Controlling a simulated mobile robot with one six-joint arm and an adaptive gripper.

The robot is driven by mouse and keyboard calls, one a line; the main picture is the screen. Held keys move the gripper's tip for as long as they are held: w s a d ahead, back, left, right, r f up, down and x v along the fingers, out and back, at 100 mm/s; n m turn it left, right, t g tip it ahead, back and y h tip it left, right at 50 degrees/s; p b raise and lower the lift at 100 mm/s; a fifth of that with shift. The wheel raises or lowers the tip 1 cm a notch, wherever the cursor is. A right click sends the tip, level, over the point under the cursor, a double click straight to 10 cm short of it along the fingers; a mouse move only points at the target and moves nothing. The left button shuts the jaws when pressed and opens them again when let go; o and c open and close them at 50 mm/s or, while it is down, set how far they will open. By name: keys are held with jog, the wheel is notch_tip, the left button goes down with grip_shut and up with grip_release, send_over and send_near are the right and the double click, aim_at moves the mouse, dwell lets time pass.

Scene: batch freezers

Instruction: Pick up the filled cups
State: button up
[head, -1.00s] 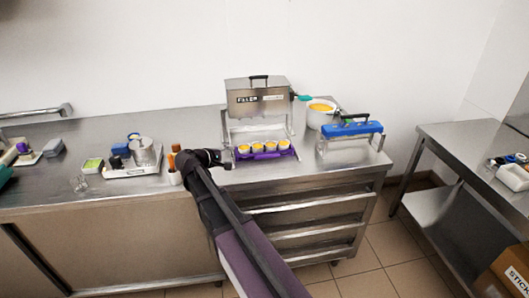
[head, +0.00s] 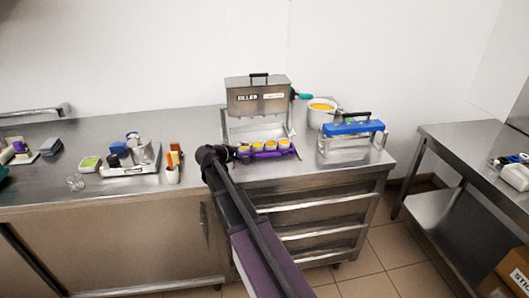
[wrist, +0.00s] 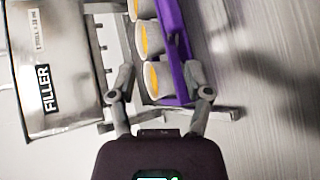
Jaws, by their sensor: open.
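Several white cups with yellow filling (head: 271,145) stand in a row in a purple tray (head: 271,154) under the metal box marked FILLER (head: 257,97). The wrist view shows the nearest filled cup (wrist: 157,79) and the purple tray (wrist: 178,48) running away from me. My gripper (head: 236,153) is at the left end of the row. In the wrist view my gripper (wrist: 161,80) is open, its fingers either side of the tray's near end and nearest cup. I cannot tell whether they touch.
A white pot of orange mix (head: 321,113) and a blue-topped metal stand (head: 352,128) are to the right. A white container with brown-handled tools (head: 173,172) and a tray of small items (head: 130,165) are to the left. The counter's front strip left of the filler is clear.

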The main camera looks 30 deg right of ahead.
aim_at(256, 151)
jog(key=shift+b+x, duration=0.95)
jog(key=shift+x, duration=1.05)
jog(key=shift+w+d+f, duration=0.25)
jog(key=shift+d+f, duration=0.05)
jog(key=shift+d, duration=0.25)
grip_shut()
